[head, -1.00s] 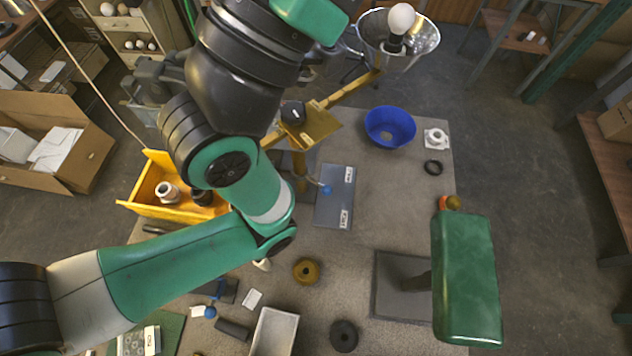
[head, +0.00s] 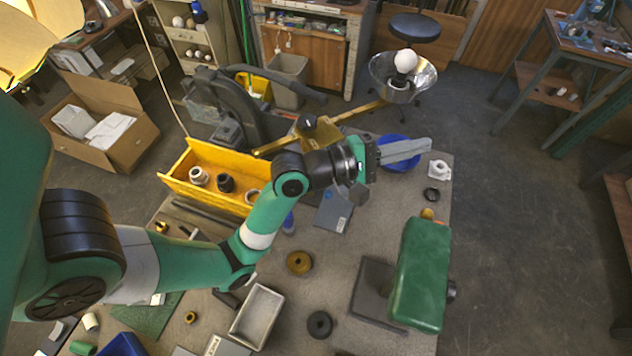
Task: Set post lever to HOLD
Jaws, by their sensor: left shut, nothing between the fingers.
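The lamp's yellow arm (head: 362,111) rises over the table, with a bulb (head: 405,61) and a metal reflector (head: 427,75) at its far end. A grey-blue plate (head: 333,213) with a white label lies below it, partly hidden by my left wrist. I cannot read the label or make out the post lever's setting. A small blue piece (head: 288,222) shows beside my left forearm; I cannot tell whether it is the lever's knob. My left gripper (head: 428,146) is shut and empty, pointing right above the blue bowl (head: 398,160). My right gripper is not in view.
A yellow bin (head: 210,180) with several sockets stands at left. A green block-shaped body (head: 421,275) stands at right by a dark base plate (head: 371,294). A brass ring (head: 299,262), a black ring (head: 320,324) and a metal tray (head: 257,315) lie on the table.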

